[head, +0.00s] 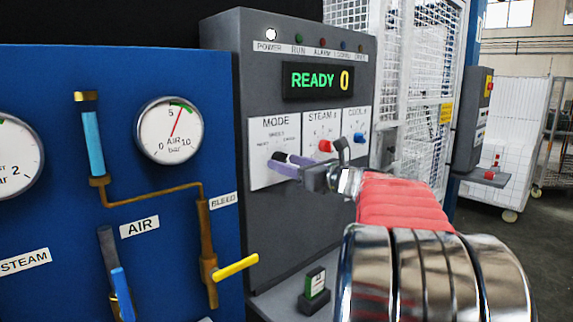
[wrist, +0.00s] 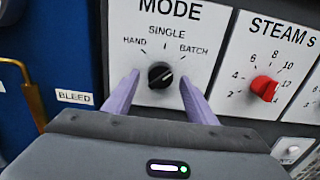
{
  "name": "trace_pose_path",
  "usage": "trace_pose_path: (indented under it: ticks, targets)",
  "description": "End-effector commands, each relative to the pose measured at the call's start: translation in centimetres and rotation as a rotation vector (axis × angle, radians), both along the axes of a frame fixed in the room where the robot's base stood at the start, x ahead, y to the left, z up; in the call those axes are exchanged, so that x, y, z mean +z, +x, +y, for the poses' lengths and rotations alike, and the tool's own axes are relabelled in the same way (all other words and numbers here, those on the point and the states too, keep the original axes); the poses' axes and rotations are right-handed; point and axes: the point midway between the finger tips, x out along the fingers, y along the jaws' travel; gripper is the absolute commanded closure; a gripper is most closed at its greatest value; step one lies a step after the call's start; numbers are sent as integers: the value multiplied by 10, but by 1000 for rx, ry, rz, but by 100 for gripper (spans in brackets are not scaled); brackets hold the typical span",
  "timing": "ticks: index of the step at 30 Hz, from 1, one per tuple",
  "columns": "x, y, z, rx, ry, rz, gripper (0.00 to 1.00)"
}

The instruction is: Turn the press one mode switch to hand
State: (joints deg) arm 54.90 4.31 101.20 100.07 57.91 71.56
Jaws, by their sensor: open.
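The mode switch is a black knob (wrist: 160,75) on the white MODE plate (wrist: 203,14), marked HAND on the left, SINGLE at the top and BATCH on the right. Its white line slants up and right, toward the BATCH side. My gripper (wrist: 160,80) is open, with one lavender finger left of the knob and one right of it, a gap showing on each side. In the head view my gripper (head: 277,163) reaches the lower part of the MODE plate (head: 272,134), and the fingers mostly hide the knob there.
A red STEAM knob (wrist: 264,88) is right of the switch; a blue knob (head: 359,137) is further right. The display (head: 318,81) reads READY 0. A blue panel (head: 60,210) with gauges and a yellow-handled BLEED valve (head: 236,266) is at left. A small box (head: 314,290) stands below.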

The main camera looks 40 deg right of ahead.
Motion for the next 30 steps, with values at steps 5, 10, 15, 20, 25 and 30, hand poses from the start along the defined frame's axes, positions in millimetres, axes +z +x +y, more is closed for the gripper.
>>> trace_pose_path:
  ticks: [5,10,15,20,25,30]
  targets:
    - [0,5,0,-2,0,0,49]
    - [0,5,0,-2,0,0,49]
    - [0,5,0,-2,0,0,58]
    - [0,5,-1,-2,0,0,70]
    - [0,5,-1,-2,0,0,82]
    - [0,5,-1,-2,0,0,90]
